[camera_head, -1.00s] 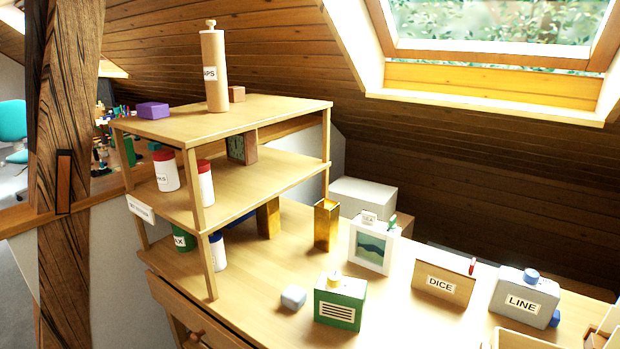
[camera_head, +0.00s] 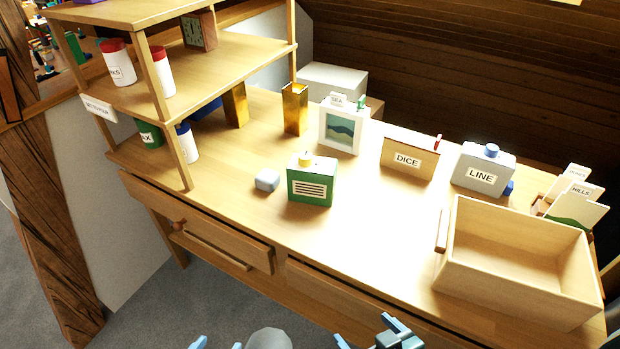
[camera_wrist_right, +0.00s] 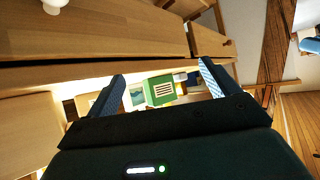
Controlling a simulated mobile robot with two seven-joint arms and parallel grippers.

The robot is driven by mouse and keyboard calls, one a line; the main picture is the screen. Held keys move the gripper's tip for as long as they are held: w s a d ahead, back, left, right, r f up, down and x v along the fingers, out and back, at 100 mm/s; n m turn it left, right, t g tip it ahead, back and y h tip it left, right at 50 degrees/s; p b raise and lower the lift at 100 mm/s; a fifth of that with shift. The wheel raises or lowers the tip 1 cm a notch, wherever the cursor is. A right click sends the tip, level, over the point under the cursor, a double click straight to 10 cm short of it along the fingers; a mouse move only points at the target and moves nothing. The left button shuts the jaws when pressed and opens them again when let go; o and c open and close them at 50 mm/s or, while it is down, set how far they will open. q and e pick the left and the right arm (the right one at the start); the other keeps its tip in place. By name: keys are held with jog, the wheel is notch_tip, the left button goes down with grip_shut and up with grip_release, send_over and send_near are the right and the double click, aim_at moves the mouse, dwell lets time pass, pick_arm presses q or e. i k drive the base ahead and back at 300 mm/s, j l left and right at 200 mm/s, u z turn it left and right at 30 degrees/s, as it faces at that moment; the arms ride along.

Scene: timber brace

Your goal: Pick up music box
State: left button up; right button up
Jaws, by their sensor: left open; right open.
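No box carries a music box label that I can read. A green box (camera_head: 311,182) with a yellow knob on top and a white striped label stands upright on the desk. It also shows in the right wrist view (camera_wrist_right: 161,91), between the two fingers but farther off. My right gripper (camera_head: 370,338) is open and empty at the bottom edge of the head view, in front of the desk. It also shows in the right wrist view (camera_wrist_right: 163,88). My left gripper (camera_head: 217,345) is open at the bottom edge, mostly cut off. Neither touches the green box.
The SEA picture box (camera_head: 341,128), DICE box (camera_head: 408,160) and LINE box (camera_head: 482,170) stand behind and right. An open wooden tray (camera_head: 520,280) is front right. The shelf (camera_head: 215,60) rises left.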

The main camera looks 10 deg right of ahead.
aim_at(315, 184)
jog(key=i+j, duration=0.15)
jog(key=j, duration=0.15)
jog(key=i+j, duration=0.35)
jog(key=j, duration=0.25)
jog(key=i+j+z, duration=0.1)
jog(key=z, duration=0.25)
jog(key=j+z, duration=0.35)
jog(key=i+j+z, duration=0.1)
jog(key=z, duration=0.25)
